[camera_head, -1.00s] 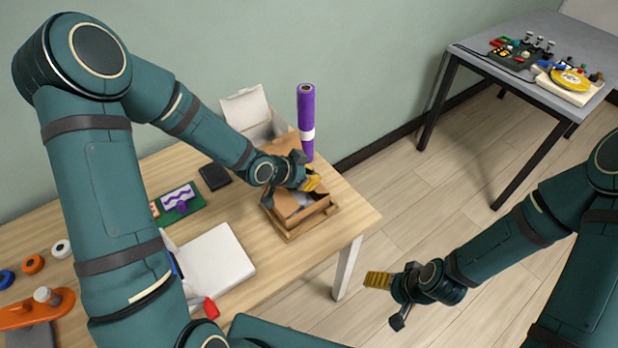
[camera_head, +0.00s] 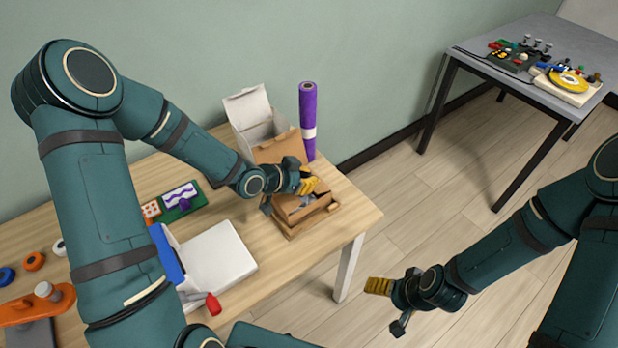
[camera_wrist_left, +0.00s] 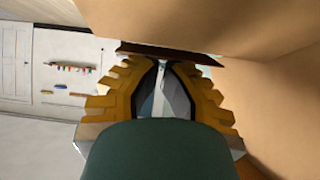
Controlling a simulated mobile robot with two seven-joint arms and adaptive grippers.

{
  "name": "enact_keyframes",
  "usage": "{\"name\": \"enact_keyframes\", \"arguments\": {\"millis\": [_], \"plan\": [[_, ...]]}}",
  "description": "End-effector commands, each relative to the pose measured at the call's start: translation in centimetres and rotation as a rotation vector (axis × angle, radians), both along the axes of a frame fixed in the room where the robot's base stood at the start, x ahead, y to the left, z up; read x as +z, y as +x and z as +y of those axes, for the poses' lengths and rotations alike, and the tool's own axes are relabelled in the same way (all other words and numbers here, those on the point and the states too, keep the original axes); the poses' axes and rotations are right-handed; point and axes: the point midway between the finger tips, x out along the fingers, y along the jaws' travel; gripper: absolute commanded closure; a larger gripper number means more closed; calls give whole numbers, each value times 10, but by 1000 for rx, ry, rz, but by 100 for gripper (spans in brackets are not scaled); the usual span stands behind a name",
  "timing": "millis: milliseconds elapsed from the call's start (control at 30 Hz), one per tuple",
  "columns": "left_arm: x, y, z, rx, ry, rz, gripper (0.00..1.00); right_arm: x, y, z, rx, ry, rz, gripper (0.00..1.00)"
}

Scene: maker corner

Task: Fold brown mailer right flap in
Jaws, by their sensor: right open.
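The brown mailer (camera_head: 298,226) stands open near the right end of the wooden table, its tall back panel (camera_head: 278,149) raised. A short flap-like piece (camera_head: 333,208) shows at its right side. My left gripper (camera_head: 311,186) is over the mailer's opening and hides part of the inside. In the left wrist view, its fingertips (camera_wrist_left: 164,62) are close together beside a brown cardboard edge (camera_wrist_left: 170,52); I see nothing clearly gripped. Large cardboard faces (camera_wrist_left: 275,95) fill the right of that view. My right gripper (camera_head: 379,287) is open and empty, off the table over the floor.
A purple roll (camera_head: 307,105) stands behind the mailer on the right, next to an open white box (camera_head: 249,115). Another white box (camera_head: 222,255) lies open at the front. A green board (camera_head: 182,201) lies left. Bare tabletop (camera_head: 348,215) lies right of the mailer.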

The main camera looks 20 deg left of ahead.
Motion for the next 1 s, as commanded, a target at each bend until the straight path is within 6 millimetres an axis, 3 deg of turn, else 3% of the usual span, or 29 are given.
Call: {"name": "enact_keyframes", "arguments": {"millis": [400,1000], "plan": [[-11,-6,4,0,0,0,100,-9,2,0,-2,-1,-5,15],[-12,-6,5,0,1,1,100,-10,2,0,-1,-1,-5,15]]}}
